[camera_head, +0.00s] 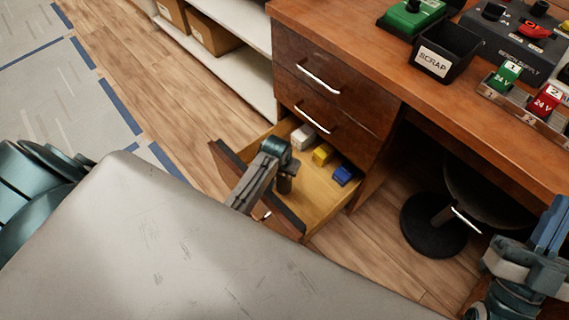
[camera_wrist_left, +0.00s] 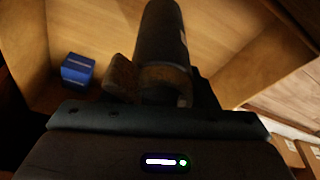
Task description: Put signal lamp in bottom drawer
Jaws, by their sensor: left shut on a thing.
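The bottom drawer (camera_head: 318,207) is pulled out of the wooden desk. My left gripper (camera_head: 285,178) points down over the open drawer, inside its outline from above. It is shut on a dark cylinder, which I take to be the signal lamp (camera_wrist_left: 161,35); the lamp extends away from the jaws in the left wrist view. Whether the lamp touches the drawer floor I cannot tell.
The drawer holds a white block (camera_head: 302,136), a yellow block (camera_head: 323,153) and a blue block (camera_head: 344,175), also in the left wrist view (camera_wrist_left: 77,70). Two upper drawers (camera_head: 322,87) are closed. A black scrap bin (camera_head: 446,50) stands on the desk. A stool (camera_head: 433,226) stands right.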

